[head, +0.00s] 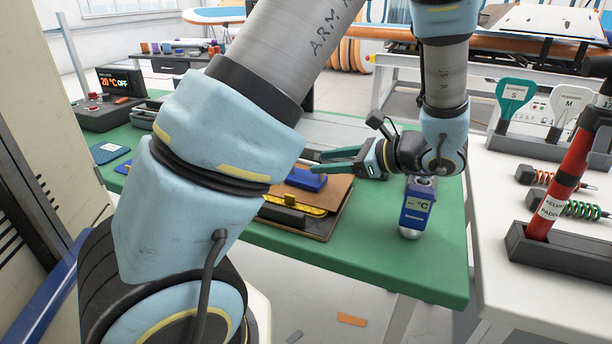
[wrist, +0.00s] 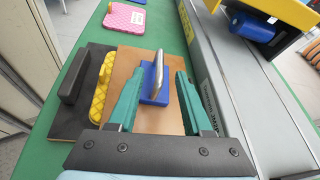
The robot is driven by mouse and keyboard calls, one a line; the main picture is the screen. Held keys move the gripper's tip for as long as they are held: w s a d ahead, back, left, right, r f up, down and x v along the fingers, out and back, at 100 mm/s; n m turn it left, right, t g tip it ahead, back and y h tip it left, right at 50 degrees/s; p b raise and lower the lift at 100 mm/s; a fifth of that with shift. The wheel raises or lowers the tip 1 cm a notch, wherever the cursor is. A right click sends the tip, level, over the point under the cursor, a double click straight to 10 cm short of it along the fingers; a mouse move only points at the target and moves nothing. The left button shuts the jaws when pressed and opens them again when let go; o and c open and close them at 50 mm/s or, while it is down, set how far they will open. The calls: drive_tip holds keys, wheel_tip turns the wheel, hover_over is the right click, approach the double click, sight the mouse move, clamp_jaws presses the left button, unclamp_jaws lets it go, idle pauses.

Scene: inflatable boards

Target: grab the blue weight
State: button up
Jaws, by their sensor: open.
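The blue weight (wrist: 153,89) is a blue block with a grey metal handle on top. It lies on a brown board (wrist: 141,55) on the green table. In the head view the blue weight (head: 306,180) shows just below my gripper (head: 317,161), its handle partly hidden behind the teal fingers. In the wrist view my gripper (wrist: 157,76) is open, with one finger to each side of the weight in the picture. The fingers are not closed on it, and the exact height gap is hard to tell.

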sight(308, 163)
drive_tip(key=shift+p+x, duration=0.35)
drive_tip(key=shift+x, duration=2.3)
drive_tip(key=shift+c, duration=0.3)
clamp_jaws()
